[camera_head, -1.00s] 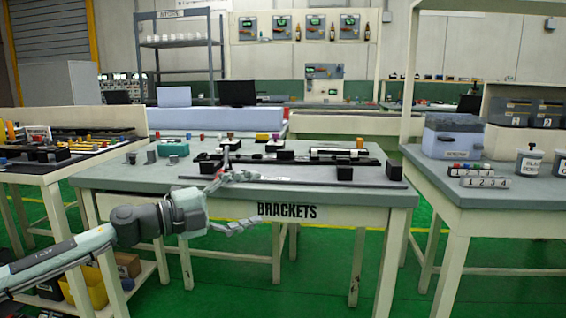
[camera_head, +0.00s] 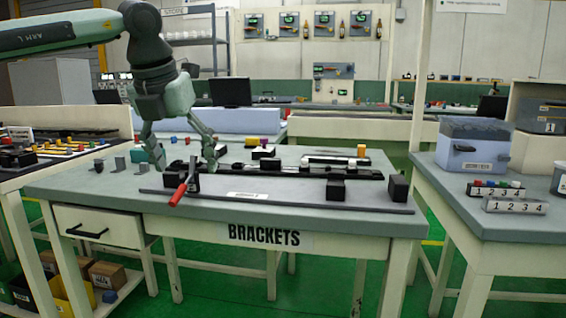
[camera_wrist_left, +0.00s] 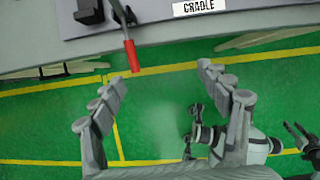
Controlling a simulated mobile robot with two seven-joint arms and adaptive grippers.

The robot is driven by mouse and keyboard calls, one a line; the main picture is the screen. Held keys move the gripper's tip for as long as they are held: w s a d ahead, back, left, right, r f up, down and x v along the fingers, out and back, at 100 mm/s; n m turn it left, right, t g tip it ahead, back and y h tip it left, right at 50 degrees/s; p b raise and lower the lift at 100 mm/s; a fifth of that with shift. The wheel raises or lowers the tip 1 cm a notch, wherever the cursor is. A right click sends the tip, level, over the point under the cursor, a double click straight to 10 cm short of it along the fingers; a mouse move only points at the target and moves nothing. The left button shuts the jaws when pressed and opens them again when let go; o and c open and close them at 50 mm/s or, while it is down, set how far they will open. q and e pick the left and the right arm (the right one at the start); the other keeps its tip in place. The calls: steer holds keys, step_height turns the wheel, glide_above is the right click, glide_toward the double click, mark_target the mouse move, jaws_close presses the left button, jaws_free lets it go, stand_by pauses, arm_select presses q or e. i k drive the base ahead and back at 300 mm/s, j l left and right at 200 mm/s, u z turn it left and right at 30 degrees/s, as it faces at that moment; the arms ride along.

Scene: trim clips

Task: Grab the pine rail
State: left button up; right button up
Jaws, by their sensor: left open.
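I cannot pick out a pine-coloured rail in these frames. A long thin dark grey bar (camera_head: 290,203) lies along the front of the brackets table. A black rail assembly (camera_head: 300,173) lies behind it, with a pale bar (camera_head: 336,160) near its right part. My left gripper (camera_head: 186,166) is open and empty, fingers down over the left part of the table. In the left wrist view its spread fingers (camera_wrist_left: 168,72) have green floor behind them. A jointed grey part at that view's lower right may be my right gripper (camera_wrist_left: 194,130); its state is unclear.
Black blocks (camera_head: 398,188) stand at the table's right. A blue-grey bin (camera_head: 473,145) sits on the right-hand table. The front left tabletop is mostly clear.

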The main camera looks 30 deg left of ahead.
mark_target(268, 167)
steer(key=i, duration=0.95)
